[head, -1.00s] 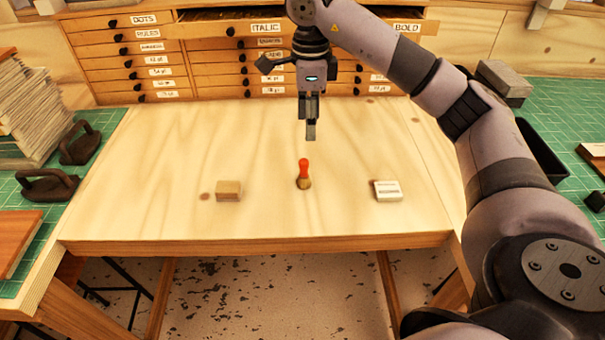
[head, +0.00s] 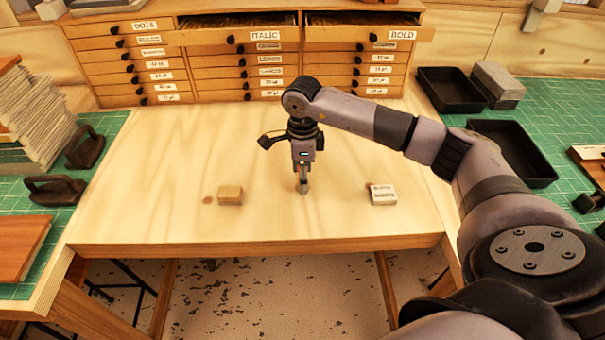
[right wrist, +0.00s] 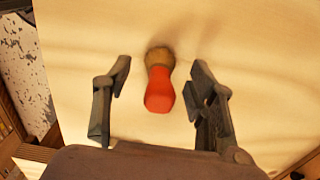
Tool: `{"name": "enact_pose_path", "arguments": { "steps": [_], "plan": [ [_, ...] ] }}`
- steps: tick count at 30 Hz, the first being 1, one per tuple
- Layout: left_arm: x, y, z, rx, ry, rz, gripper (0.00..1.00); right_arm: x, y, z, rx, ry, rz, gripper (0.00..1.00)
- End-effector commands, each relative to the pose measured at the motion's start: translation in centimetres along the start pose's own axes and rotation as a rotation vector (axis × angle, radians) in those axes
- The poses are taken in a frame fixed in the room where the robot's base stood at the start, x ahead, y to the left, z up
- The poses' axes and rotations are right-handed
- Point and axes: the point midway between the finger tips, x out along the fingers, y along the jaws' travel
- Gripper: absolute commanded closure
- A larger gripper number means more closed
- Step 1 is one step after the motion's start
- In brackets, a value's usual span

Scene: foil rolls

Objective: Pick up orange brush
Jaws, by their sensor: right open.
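The orange brush (right wrist: 158,92) stands on the pale wooden table (head: 150,215); in the right wrist view its orange-red handle points toward the camera and its brown base rests on the wood. My right gripper (head: 303,188) is low over the middle of the table, pointing down, and hides most of the brush in the head view. In the right wrist view, the open fingers of my right gripper (right wrist: 160,68) are on either side of the brush, with a visible gap on both sides. My left gripper is not in view.
A tan block (head: 230,195) lies left of the brush and a white labelled block (head: 383,195) lies right of it. A drawer cabinet (head: 215,75) stands behind, with its ITALIC and BOLD drawers pulled out. Black trays (head: 450,90) sit on the green mat at right.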

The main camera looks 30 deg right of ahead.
Motion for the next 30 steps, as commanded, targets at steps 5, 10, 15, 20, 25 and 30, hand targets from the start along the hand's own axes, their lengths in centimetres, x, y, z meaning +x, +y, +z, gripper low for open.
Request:
{"name": "enact_pose_path", "arguments": {
  "steps": [5,10,15,20,25,30],
  "plan": [
    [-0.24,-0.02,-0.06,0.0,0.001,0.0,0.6,0.82,0.03,0.02,-0.002,-0.001,0.0,0.48],
    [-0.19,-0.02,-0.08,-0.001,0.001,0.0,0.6,0.81,0.03,0.03,-0.002,-0.001,0.0,0.5],
    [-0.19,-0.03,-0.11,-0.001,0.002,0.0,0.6,0.79,0.03,0.03,-0.001,-0.001,0.0,0.61],
    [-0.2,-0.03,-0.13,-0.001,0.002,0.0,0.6,0.77,0.02,0.02,-0.001,-0.001,0.0,0.72],
    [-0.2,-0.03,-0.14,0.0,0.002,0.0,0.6,0.76,0.02,0.02,-0.001,-0.001,0.0,0.83],
    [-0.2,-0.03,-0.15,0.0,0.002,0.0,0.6,0.75,0.02,0.02,-0.001,-0.001,0.0,0.95]
  ]
}}
